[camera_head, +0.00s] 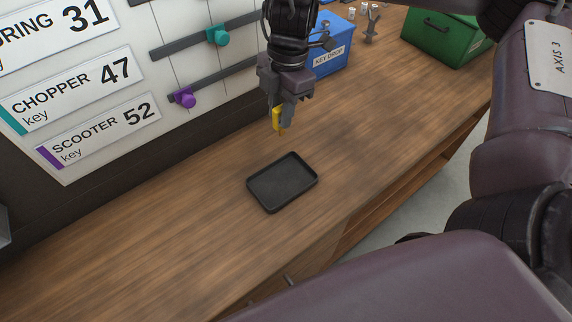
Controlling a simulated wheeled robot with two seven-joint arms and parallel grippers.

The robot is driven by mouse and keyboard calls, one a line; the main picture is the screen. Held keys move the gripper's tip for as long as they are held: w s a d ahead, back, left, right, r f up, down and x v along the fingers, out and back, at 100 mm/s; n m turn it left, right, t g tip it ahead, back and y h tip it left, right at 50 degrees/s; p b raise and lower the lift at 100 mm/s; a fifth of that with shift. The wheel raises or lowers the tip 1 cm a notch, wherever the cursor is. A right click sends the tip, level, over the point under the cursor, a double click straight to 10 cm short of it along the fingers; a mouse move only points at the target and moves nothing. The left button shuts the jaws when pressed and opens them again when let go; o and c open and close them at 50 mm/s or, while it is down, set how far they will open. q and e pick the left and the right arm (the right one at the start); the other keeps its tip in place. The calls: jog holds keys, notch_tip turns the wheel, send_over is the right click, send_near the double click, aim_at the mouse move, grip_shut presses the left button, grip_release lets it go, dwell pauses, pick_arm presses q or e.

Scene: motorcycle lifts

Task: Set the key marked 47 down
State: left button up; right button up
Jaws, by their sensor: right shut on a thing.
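My right gripper (281,118) points down above the wooden bench, behind the black tray. It is shut on a small yellow thing (276,119), partly hidden by the fingers. No number is readable on it, so I cannot tell whether it is the key marked 47. A wall sign reading "CHOPPER key 47" (70,88) has a teal stripe. The shallow black tray (283,183) lies on the bench and looks empty. My left gripper is not in view.
The wall board carries dark rails with a teal knob (218,35) and a purple knob (185,98). A blue "KEY DROP" box (335,50) and a green box (445,37) stand farther back. The wooden bench (150,225) is clear left of the tray.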

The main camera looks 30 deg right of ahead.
notch_tip(320, 180, down, 19)
jog(key=shift+s+a+r+b, duration=0.1)
jog(key=shift+s+r+b, duration=0.1)
jog(key=shift+b, duration=0.15)
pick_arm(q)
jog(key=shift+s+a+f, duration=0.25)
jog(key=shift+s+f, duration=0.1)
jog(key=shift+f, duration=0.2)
pick_arm(e)
jog(key=shift+w+f, duration=0.1)
jog(key=shift+f, duration=0.1)
jog(key=shift+f, duration=0.2)
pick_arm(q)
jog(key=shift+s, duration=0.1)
pick_arm(e)
jog(key=o, duration=1)
jog(key=shift+c, duration=0.2)
